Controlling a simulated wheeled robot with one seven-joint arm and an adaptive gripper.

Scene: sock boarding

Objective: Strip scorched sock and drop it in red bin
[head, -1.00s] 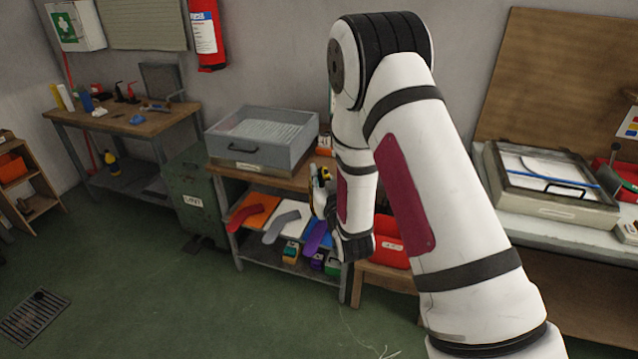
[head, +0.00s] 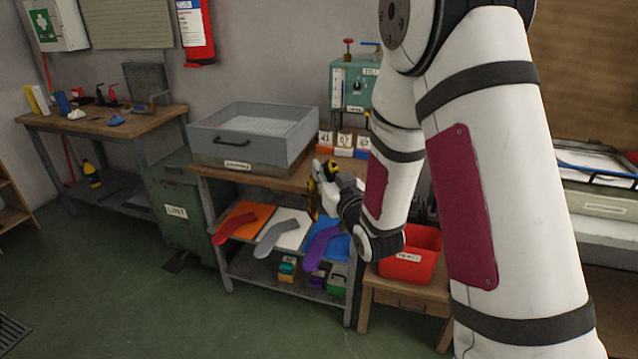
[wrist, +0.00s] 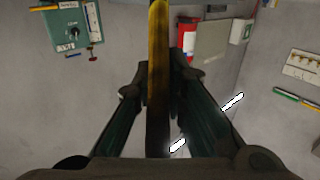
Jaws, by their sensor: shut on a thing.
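My gripper (wrist: 155,90) is shut on a long, thin yellow strip that looks like the scorched sock (wrist: 158,50). It is yellow at the far end and dark brown nearer the gripper. In the head view the sock (head: 313,200) shows as a narrow dark-yellow piece beside my gripper (head: 328,172), in front of the bench. The red bin (head: 408,268) stands on a low wooden stand to the right of and below my gripper. My arm covers part of its rim. Its label is too small to read.
A grey tray box (head: 250,140) sits on the bench top. Red, grey and purple socks lie on coloured sheets on the shelf below, the purple sock (head: 322,245) nearest my arm. A teal machine (head: 352,88) stands behind. The green floor (head: 200,325) in front is clear.

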